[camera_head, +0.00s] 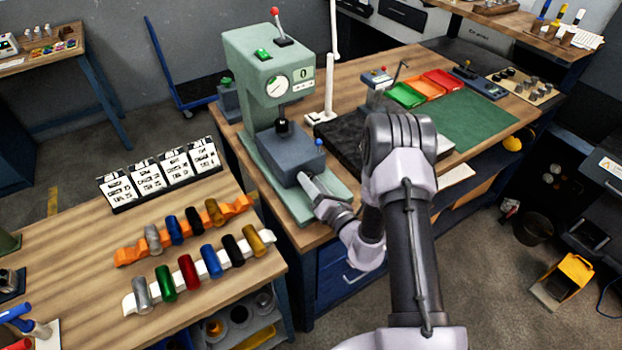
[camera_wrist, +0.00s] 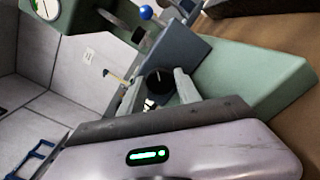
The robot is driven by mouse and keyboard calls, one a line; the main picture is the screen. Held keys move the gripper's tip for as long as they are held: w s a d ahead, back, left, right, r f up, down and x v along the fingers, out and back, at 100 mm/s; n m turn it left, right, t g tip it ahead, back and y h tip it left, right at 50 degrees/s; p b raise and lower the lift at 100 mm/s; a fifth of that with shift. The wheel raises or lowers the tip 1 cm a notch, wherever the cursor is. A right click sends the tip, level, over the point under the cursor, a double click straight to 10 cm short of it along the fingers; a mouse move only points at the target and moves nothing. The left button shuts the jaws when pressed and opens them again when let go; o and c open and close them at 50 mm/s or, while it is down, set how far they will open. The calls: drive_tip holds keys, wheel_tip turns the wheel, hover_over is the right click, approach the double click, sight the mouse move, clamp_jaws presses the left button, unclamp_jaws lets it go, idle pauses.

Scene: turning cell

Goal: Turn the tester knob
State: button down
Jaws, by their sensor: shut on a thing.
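The tester (camera_head: 255,65) is a pale green press-like machine with a dial gauge, standing on the left end of the wooden bench. A blue-grey block (camera_head: 287,150) sits on its base, with a small blue ball (camera_head: 319,143) at its right side. The tester knob (camera_wrist: 158,82) is a dark round knob with a white mark, seen in the wrist view between my fingers. My gripper (camera_head: 309,182) reaches the block's front and is shut on the knob, one finger on each side. In the head view my gripper hides the knob.
A closer wooden table (camera_head: 80,260) holds coloured cylinders on an orange rack (camera_head: 135,254) and a white rack (camera_head: 210,264), with label cards behind. Right of the tester are a dark mat, green and orange trays (camera_head: 405,95) and a green mat (camera_head: 480,120).

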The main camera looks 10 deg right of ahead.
drive_tip(key=m+p, duration=0.1)
drive_tip(key=m, duration=0.3)
drive_tip(key=shift+p, duration=0.4)
drive_tip(key=shift+f+m+p, duration=0.1)
drive_tip(key=shift+m+p, duration=0.4)
drive_tip(key=shift+m, duration=1.6)
drive_tip(key=c, duration=0.9)
unclamp_jaws()
